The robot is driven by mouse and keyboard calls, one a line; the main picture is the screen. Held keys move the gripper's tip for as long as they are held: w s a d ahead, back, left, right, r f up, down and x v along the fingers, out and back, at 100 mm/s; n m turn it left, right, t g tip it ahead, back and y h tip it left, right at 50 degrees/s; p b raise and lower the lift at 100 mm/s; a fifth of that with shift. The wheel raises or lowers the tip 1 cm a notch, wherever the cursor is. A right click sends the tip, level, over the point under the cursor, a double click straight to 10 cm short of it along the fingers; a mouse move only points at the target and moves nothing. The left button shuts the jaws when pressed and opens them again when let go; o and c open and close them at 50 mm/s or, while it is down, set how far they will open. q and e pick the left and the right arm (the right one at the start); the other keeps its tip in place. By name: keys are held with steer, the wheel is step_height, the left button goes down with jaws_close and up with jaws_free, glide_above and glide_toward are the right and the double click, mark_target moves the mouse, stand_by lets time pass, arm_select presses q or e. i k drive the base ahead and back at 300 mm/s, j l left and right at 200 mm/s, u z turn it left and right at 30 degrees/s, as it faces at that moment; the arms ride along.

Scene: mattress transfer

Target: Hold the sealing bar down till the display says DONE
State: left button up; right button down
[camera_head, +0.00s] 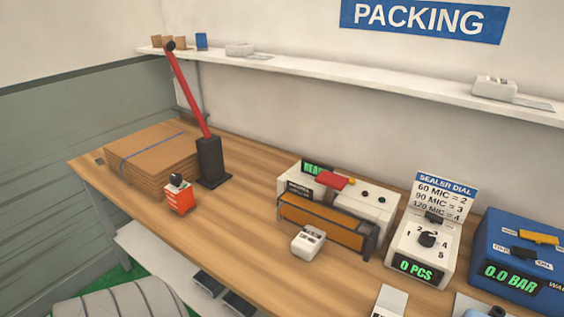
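The sealer (378,207) is a white machine on the wooden table, right of the middle. A long orange-brown bar (325,222) with dark ends lies along its front; I cannot tell whether it is raised or down. The display (315,168) at its back left shows green letters, "REA", with the rest hidden behind a red block (331,180). No gripper of mine can be made out, and nothing touches the bar.
A small white box (308,243) stands before the sealer. The dial unit (405,250) and blue "0.0 BAR" unit (520,245) stand right. Strapped cardboard (150,158), an orange box (180,201) and a red lever (188,92) stand left. Bare table (235,225) lies between.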

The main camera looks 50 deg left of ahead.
mark_target(333, 182)
steer(key=u, duration=1.25)
steer(key=i+j, duration=0.1)
steer(key=j, duration=0.4)
steer(key=i+j+z, duration=0.1)
steer(key=j, duration=0.45)
steer(key=i+j, duration=0.15)
steer(key=j, duration=0.35)
steer(key=i+j+z, duration=0.15)
steer(key=j, duration=0.95)
